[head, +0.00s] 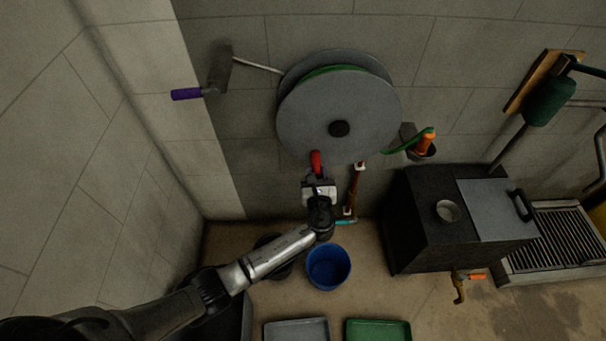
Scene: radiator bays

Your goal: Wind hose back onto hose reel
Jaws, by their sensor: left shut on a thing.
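The hose reel (338,105) is a large grey disc on the wall with a dark hub at its centre. A green hose (335,69) shows on the drum behind the front disc, along the top. A red crank handle (316,160) sticks out at the disc's lower edge. My left gripper (317,178) reaches up from below and is shut on the red handle, hiding its lower part. A short green hose length (405,144) runs right of the reel to an orange nozzle (427,143) in a dark wall holder. My right gripper is not in view.
A blue bucket (328,267) stands on the floor below, near grey (297,330) and green (378,330) trays. A dark box (440,225) stands to the right. A brown-handled tool (353,188) leans beside my gripper.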

